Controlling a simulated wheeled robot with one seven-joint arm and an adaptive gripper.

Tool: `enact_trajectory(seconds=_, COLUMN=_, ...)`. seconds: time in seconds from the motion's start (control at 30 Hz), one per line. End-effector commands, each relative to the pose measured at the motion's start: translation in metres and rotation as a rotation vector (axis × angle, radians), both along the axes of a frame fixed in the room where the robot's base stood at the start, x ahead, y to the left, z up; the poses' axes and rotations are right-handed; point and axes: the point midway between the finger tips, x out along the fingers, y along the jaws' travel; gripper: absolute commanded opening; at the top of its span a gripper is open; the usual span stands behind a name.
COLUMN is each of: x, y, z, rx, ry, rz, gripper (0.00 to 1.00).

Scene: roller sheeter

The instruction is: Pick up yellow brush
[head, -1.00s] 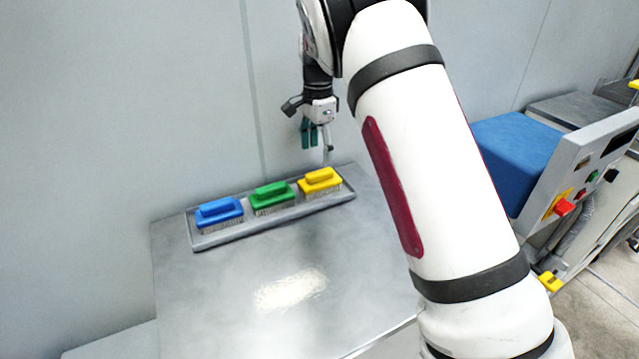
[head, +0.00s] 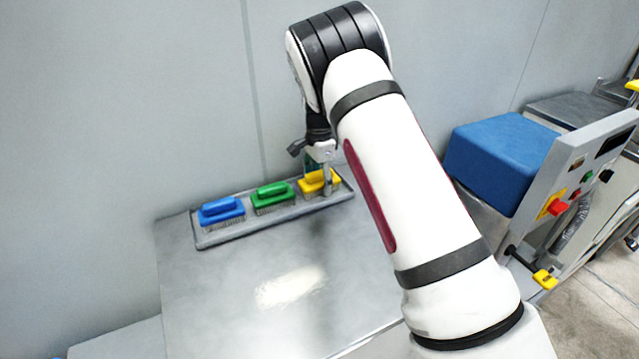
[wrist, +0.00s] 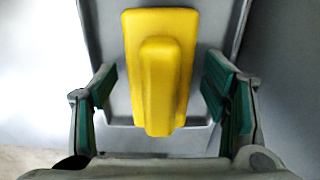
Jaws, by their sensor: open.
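The yellow brush (head: 313,186) sits at the right end of a grey tray on the metal table. In the wrist view the yellow brush (wrist: 160,85) shows its handle from above, between the two green-padded fingers. My gripper (wrist: 165,100) is open, with a gap on each side of the handle. In the head view my gripper (head: 322,172) is down over the brush and partly covers it. The brush's bristles are largely hidden.
A green brush (head: 272,196) and a blue brush (head: 221,211) stand in the same tray (head: 240,236), left of the yellow one. A wall (head: 200,90) rises close behind the tray. White powder (head: 290,286) lies on the table. A machine with a control panel (head: 570,185) is at the right.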

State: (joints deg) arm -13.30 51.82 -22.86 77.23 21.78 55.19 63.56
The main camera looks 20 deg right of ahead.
Motion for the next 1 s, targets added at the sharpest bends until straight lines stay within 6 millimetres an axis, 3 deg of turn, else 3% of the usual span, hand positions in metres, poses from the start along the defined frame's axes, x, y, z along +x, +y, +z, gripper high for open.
enact_trajectory(seconds=0.1, x=0.000, y=0.000, z=0.000, rx=0.000, ry=0.000, rz=0.000, gripper=0.68)
enact_trajectory(seconds=0.33, x=0.000, y=0.000, z=0.000, rx=0.000, ry=0.000, rz=0.000, gripper=0.16)
enact_trajectory(seconds=0.37, x=0.000, y=0.000, z=0.000, rx=0.000, ry=0.000, rz=0.000, gripper=0.14)
enact_trajectory(seconds=0.77, x=0.001, y=0.000, z=0.005, rx=0.000, ry=-0.002, rz=0.000, gripper=0.14)
enact_trajectory(seconds=1.0, x=0.002, y=0.000, z=0.031, rx=0.002, ry=-0.003, rz=0.000, gripper=0.14)
